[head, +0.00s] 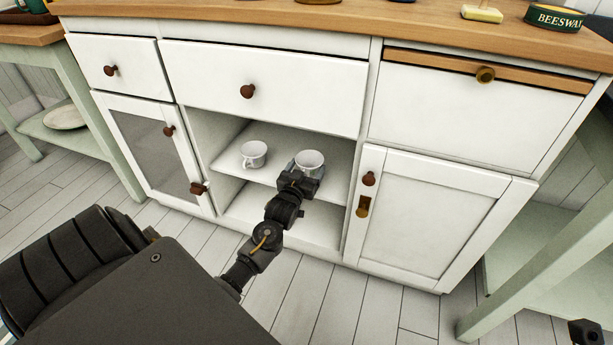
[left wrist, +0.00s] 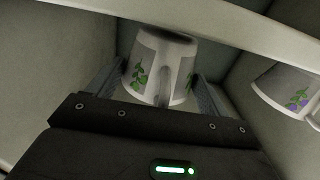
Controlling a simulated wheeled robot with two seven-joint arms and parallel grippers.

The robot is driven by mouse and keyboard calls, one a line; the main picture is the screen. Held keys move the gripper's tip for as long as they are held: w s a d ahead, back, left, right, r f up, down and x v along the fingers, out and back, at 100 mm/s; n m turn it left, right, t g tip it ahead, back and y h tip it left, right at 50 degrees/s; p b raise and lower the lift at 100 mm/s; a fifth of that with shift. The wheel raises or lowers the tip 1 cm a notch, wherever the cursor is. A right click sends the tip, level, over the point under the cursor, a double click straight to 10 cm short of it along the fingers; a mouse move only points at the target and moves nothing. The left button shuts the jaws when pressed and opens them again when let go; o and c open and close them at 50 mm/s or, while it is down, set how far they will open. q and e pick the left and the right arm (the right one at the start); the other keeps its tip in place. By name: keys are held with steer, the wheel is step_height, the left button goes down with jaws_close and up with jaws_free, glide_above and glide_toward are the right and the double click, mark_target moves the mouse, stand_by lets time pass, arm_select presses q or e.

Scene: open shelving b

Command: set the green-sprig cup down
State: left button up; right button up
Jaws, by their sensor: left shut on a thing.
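The green-sprig cup (head: 310,160) is white and is inside the open middle bay of the cabinet, toward its right side. My left gripper (head: 299,179) reaches into the bay and is shut on it. In the left wrist view the cup (left wrist: 159,68) sits between the two fingers, with green leaf sprigs on its side. I cannot tell whether its base touches the shelf (head: 232,160). A second white cup (head: 254,154) stands on the shelf to the left, apart from it; in the left wrist view this cup (left wrist: 290,92) shows purple flowers. My right gripper (head: 587,333) shows partly at the lower right corner.
A drawer front (head: 300,90) overhangs the bay. A glazed door (head: 150,150) closes the left side and a panelled door (head: 430,220) the right. Free shelf shows between the two cups. Tins and a brush lie on the wooden top (head: 400,22).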

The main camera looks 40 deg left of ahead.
arm_select(q)
steer(key=shift+f, duration=0.6)
steer(key=shift+r, duration=0.15)
steer(key=shift+f, duration=0.2)
steer(key=o, duration=1.1)
steer(key=shift+c, duration=0.2)
